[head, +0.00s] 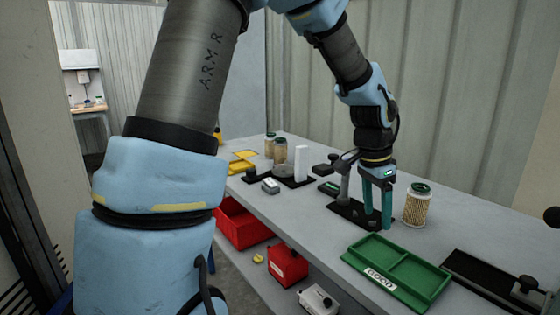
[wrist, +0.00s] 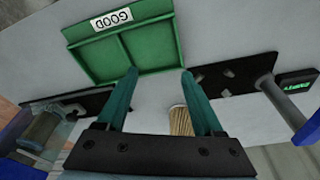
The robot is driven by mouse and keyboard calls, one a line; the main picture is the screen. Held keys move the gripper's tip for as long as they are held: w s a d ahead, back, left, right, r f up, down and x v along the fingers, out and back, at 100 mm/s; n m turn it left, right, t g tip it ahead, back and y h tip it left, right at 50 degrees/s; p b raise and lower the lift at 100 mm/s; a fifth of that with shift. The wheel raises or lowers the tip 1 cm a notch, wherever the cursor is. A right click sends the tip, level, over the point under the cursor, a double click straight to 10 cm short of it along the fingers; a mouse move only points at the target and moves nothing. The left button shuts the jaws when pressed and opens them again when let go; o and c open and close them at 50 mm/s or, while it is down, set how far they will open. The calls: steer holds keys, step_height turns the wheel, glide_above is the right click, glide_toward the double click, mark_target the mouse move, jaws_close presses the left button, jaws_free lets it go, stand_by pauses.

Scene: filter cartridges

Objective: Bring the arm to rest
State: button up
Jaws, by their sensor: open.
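My gripper (head: 377,222) hangs over the bench with its teal fingers pointing down, in front of the black base plate (head: 345,208) of a post fixture. In the wrist view my gripper (wrist: 160,72) has its two fingers wide apart with nothing held between them. A pleated tan filter cartridge (head: 417,206) with a dark green top stands upright just right of the fingers. The cartridge (wrist: 181,121) also shows in the wrist view, partly hidden by a finger and the gripper body.
An empty green tray (head: 436,272) marked GOOD lies in front of my gripper. A black fixture (head: 478,268) is at right. More cartridges (head: 280,150), a white block (head: 301,163) and a yellow tray (head: 240,162) stand farther back. A red bin (head: 240,226) is below the bench.

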steer(key=s+a+f+n+t+y, duration=0.1)
steer(key=a+n, duration=1.3)
steer(key=a, duration=1.8)
steer(key=shift+s+f+n+y, duration=0.3)
steer(key=shift+s+f+y, duration=0.2)
steer(key=shift+s+f, duration=0.15)
